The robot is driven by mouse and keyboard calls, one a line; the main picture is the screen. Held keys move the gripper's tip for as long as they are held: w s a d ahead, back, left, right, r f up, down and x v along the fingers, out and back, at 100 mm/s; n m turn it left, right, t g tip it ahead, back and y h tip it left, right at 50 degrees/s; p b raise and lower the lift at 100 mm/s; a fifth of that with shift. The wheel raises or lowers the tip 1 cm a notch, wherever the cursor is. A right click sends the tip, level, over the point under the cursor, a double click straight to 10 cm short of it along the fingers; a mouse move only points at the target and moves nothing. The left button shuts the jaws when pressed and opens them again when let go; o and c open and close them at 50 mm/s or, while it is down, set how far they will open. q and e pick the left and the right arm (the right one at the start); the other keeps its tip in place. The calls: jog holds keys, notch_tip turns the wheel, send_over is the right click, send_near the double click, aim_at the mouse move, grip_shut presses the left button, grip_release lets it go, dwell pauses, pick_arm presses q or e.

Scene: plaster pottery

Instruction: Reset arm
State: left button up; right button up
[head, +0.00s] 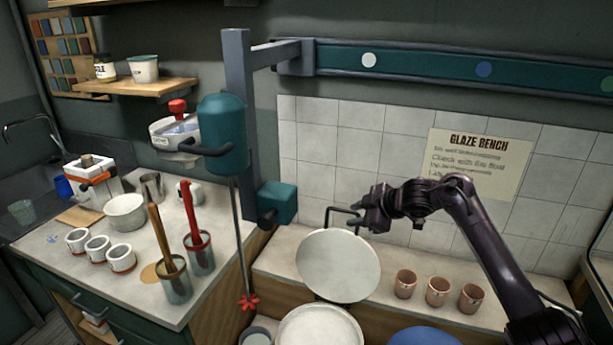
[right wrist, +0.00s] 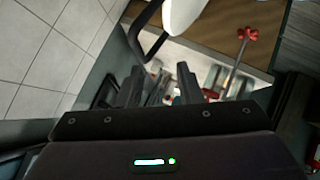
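My right arm reaches in from the lower right of the head view. Its gripper (head: 368,211) hangs in front of the tiled wall, above a round white disc (head: 338,265) and close to the dark bent bar behind that disc. In the right wrist view the two fingers of the right gripper (right wrist: 160,84) stand apart with nothing held between them. The edge of the white disc (right wrist: 183,14) and the dark bar (right wrist: 141,42) show just beyond the fingers. I cannot tell whether the gripper touches the bar. My left gripper is not in view.
Three copper-coloured cups (head: 438,291) stand right of the disc, below my right forearm. A teal dispenser (head: 222,135) on a grey post rises left of centre. A white round vessel (head: 318,328) sits below the disc. The left counter (head: 155,215) carries several cups and tool jars.

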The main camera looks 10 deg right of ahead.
jog(key=s+a+f+m+h, duration=0.3)
jog(key=s+a+f, duration=0.8)
jog(key=f, duration=0.2)
jog(key=s+m+g+h, duration=0.2)
jog(key=s+m+g, duration=0.55)
jog(key=s, duration=2.05)
notch_tip(320, 180, down, 33)
jog(key=s+b, duration=0.1)
jog(key=s, duration=0.2)
jog(key=s+d+f, duration=0.2)
jog(key=s+f, duration=0.6)
jog(key=s, duration=0.1)
jog(key=s+d+f, duration=0.1)
jog(key=s+f, duration=0.7)
jog(key=s, duration=0.1)
jog(key=shift+s+d+f+m+b, duration=0.15)
jog(key=shift+d+f+m+b, duration=0.2)
jog(key=shift+d+f, duration=0.05)
